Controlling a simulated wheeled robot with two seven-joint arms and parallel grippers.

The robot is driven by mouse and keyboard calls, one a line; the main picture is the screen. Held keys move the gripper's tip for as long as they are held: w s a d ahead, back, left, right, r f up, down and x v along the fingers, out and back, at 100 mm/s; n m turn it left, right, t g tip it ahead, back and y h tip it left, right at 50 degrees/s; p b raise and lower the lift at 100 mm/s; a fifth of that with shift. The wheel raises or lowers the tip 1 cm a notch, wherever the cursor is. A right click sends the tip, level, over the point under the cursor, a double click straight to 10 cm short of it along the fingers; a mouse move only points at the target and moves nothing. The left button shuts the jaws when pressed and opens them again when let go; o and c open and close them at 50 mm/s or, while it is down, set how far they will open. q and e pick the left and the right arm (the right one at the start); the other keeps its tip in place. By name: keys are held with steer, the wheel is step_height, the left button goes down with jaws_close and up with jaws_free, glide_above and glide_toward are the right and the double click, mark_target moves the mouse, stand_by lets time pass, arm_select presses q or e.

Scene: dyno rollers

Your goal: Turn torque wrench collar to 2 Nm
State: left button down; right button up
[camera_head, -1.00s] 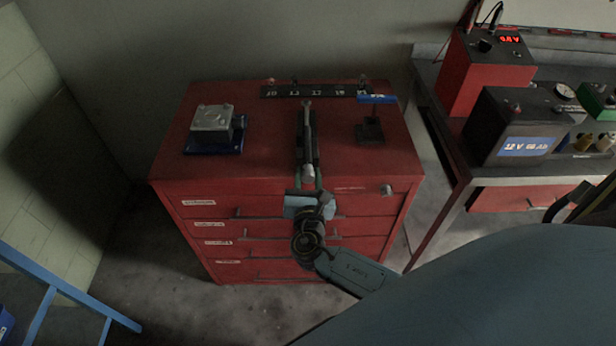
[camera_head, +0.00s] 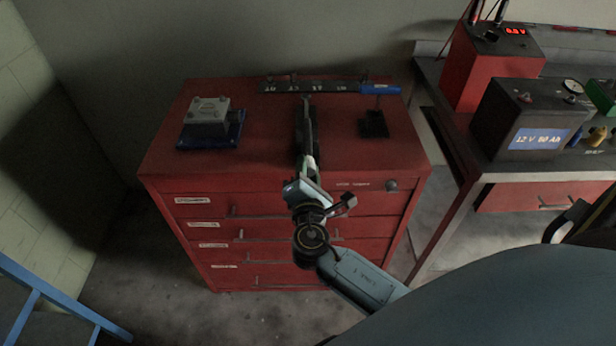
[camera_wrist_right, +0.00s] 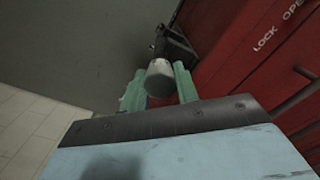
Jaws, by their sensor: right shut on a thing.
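The torque wrench (camera_head: 306,125) lies lengthwise on top of the red cabinet (camera_head: 262,150), its near end toward me. My right gripper (camera_head: 309,168) is at that near end, just over the cabinet's front edge. In the right wrist view its green fingers (camera_wrist_right: 159,88) are on both sides of a pale grey round end piece (camera_wrist_right: 160,77), seemingly the collar, and are shut on it. The collar's scale is too small to read. The fingers largely hide the collar in the head view. My left gripper is not in view.
A grey block on a blue base (camera_head: 209,122) stands left on the cabinet top. A black numbered strip (camera_head: 312,87) runs behind the wrench, with a small black stand (camera_head: 374,124) to the right. A bench with a battery (camera_head: 522,120) is at right, a blue ladder (camera_head: 60,300) at lower left.

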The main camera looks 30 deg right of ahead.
steer(key=m+b, duration=0.3)
steer(key=m, duration=0.1)
steer(key=shift+m, duration=0.4)
steer(key=shift+b, duration=0.3)
steer(key=o, duration=1)
steer(key=b+v, duration=0.1)
steer(key=v, duration=1.2)
steer(key=shift+s, duration=0.2)
